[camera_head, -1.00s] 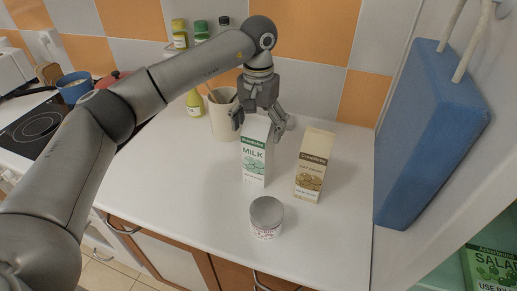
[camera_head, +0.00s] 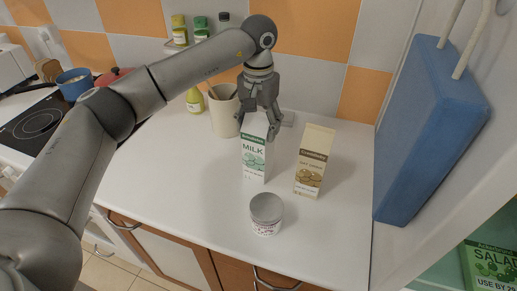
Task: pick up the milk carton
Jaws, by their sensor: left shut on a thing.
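The milk carton (camera_head: 254,155), white with a green band and the word MILK, stands upright on the white counter. My left gripper (camera_head: 258,122) comes down from above and is shut on the top of the milk carton, a finger on each side. The carton's base appears to be at counter level; I cannot tell whether it touches. My right gripper is not in view.
A brown and white carton (camera_head: 312,162) stands close to the right. A utensil crock (camera_head: 224,112) and bottles (camera_head: 195,101) are behind left. The left front counter is clear.

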